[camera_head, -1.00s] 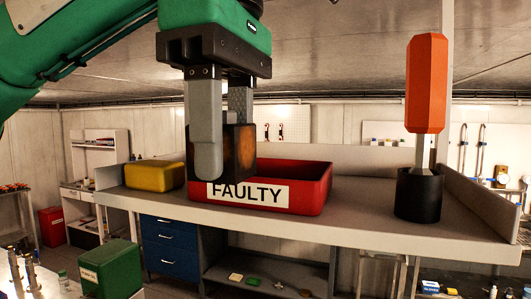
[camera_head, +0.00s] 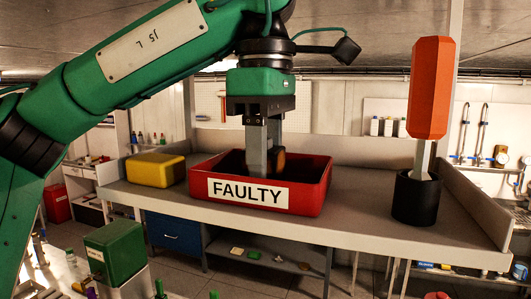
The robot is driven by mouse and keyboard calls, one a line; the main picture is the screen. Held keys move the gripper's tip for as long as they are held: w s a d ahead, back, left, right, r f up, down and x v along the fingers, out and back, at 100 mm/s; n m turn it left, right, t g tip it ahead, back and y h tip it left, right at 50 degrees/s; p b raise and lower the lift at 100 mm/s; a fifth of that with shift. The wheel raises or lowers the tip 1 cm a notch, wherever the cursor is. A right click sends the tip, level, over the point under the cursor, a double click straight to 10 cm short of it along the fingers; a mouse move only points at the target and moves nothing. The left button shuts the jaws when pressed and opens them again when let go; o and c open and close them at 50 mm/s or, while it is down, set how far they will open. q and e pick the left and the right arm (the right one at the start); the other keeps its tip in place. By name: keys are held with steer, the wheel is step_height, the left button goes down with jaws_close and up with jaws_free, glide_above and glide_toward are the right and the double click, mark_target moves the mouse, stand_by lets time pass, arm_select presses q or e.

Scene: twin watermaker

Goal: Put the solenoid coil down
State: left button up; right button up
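The solenoid coil (camera_head: 279,161) is a dark block with an orange-brown face, mostly hidden behind a finger of my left gripper (camera_head: 264,160). My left gripper points down over the red bin labelled FAULTY (camera_head: 308,198) and is shut on the coil. The coil and fingertips are at about the height of the bin's rim, inside its outline. The front wall hides the bin's floor, so I cannot tell whether the coil touches it. My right gripper is not in view.
A yellow box (camera_head: 155,170) stands left of the bin on the grey shelf (camera_head: 355,215). An orange-handled tool (camera_head: 428,88) stands upright in a black holder (camera_head: 416,198) at the right. The shelf between bin and holder is clear.

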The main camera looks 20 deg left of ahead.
arm_select(q)
steer(key=shift+s, duration=0.15)
steer(key=shift+d, duration=0.1)
steer(key=shift+f, duration=0.15)
steer(key=o, duration=1.2)
step_height(320, 180, up, 7)
steer(key=shift+s+r, duration=0.1)
steer(key=shift+r, duration=0.35)
